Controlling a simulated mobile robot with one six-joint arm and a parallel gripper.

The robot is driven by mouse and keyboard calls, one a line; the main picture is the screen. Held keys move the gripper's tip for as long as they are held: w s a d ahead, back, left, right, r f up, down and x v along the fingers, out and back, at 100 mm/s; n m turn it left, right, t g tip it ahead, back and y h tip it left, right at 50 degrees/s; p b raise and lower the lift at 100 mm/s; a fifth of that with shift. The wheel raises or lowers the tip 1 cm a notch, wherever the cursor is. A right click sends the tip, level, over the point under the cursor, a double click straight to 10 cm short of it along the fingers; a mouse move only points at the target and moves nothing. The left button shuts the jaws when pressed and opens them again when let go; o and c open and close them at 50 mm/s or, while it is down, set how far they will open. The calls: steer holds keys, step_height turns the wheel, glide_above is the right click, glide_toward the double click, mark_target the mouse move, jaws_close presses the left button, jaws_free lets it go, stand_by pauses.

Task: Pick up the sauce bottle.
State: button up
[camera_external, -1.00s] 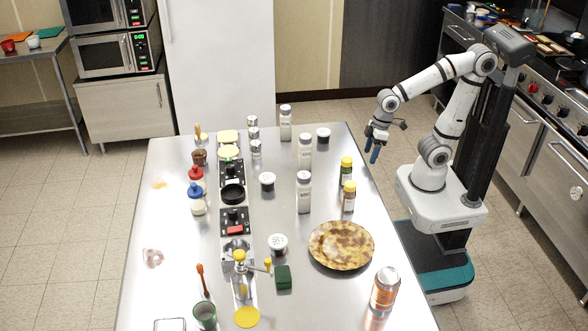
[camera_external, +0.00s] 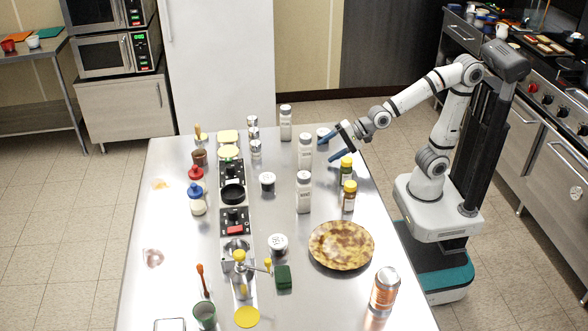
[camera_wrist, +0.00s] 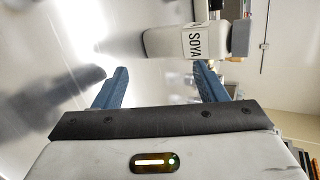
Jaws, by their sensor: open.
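A white bottle with a grey cap and a label reading SOYA (camera_wrist: 192,42) lies across the top of the wrist view, just beyond my fingertips and towards the right one. It looks like the upright white bottle (camera_external: 305,152) left of my gripper in the external view, though its label is too small to read there. My gripper (camera_external: 333,146) is open and empty over the right side of the table, pointing left. Its two blue fingers also show in the wrist view (camera_wrist: 160,70), with a wide gap between them.
Similar white bottles stand in front (camera_external: 303,193) and behind (camera_external: 286,124). Red-capped (camera_external: 196,180) and blue-capped (camera_external: 197,200) bottles stand left.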

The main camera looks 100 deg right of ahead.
mark_target(300, 150)
steer(key=m, duration=0.1)
steer(key=w+m+t+b, duration=0.1)
steer(key=m, duration=0.2)
steer(key=shift+w+a+f+b, duration=0.1)
steer(key=shift+w+a+b, duration=0.05)
steer(key=shift+a+b, duration=0.15)
steer(key=m, duration=0.1)
steer(key=m+t+b, duration=0.1)
steer(key=m, duration=0.1)
steer(key=w+m+t, duration=0.1)
steer(key=shift+a+r+m+b, duration=0.2)
steer(key=shift+r+m+b, duration=0.05)
steer(key=shift+m+b, duration=0.1)
steer(key=m, duration=0.1)
steer(key=m+t+b, duration=0.1)
steer(key=m, duration=0.2)
steer(key=shift+w+a+r+t+h, duration=0.1)
steer(key=shift+w+r+t+h, duration=0.2)
steer(key=m, duration=0.2)
steer(key=r+m+t+b, duration=0.1)
steer(key=m, duration=0.1)
steer(key=shift+w, duration=0.1)
steer(key=shift+w+m, duration=0.25)
steer(key=shift+w, duration=0.25)
steer(key=w, duration=0.3)
steer(key=w+b, duration=0.1)
steer(key=w, duration=0.3)
steer(key=shift+a+f, duration=0.1)
steer(key=shift+a, duration=0.1)
steer(key=shift+s, duration=0.1)
